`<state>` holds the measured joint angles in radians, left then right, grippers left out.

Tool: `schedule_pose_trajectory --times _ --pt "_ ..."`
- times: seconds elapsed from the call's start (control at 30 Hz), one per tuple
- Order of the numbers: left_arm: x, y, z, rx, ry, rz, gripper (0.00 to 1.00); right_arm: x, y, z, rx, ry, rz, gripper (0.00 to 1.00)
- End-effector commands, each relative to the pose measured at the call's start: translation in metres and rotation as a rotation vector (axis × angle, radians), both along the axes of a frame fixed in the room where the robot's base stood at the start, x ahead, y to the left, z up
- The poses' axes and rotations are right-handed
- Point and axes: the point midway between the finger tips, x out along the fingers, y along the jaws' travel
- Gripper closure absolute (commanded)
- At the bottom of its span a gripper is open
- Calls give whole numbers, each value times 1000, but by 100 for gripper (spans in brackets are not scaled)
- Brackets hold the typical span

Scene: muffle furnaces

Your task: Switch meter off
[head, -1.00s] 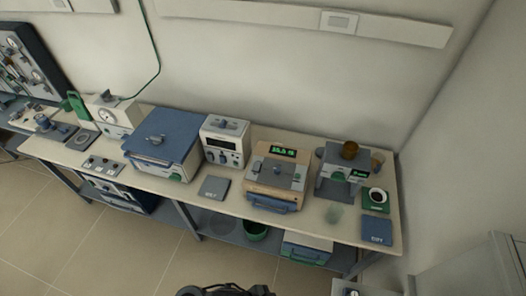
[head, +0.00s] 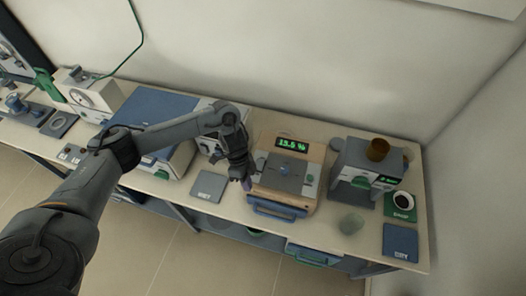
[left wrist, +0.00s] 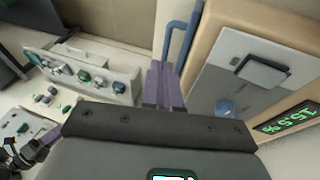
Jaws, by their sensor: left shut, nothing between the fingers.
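The meter (head: 285,178) is a tan box with a grey top panel and a lit green display (head: 291,145); the wrist view's display (left wrist: 285,116) appears to read 15.5 %. The panel carries a raised grey block (left wrist: 263,73) and a blue knob (left wrist: 225,107). A blue handle (head: 276,211) runs along the meter's front. My left gripper (head: 247,185) points down at the meter's left front side; contact cannot be told. Its purple fingers (left wrist: 163,85) are shut and empty, beside the handle in the left wrist view. My right gripper is not in view.
A grey pad (head: 208,187) lies left of the meter. A grey machine (head: 366,172) with a brown cup (head: 377,150) stands to the right. A translucent cup (head: 351,223) stands before it, and a blue pad (head: 400,242) lies front right. My left arm partly hides the blue-topped box (head: 150,108).

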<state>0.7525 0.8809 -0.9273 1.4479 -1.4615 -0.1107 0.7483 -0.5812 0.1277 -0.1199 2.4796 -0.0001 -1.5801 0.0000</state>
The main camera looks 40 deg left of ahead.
Motion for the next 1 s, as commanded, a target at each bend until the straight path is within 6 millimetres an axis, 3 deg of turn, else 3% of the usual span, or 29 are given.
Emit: schedule_pose_trajectory --times 0.03,0.13,0.4,0.6,1.0 --pt "19 19 10 29 -40 19 100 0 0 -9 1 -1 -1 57" --pt "47 42 35 64 -107 45 100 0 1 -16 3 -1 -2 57" --pt "93 68 92 93 -245 79 100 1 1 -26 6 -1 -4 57" --pt "103 68 107 91 -277 79 100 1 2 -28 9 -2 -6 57" --pt "104 67 105 90 -277 80 100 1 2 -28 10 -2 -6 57"
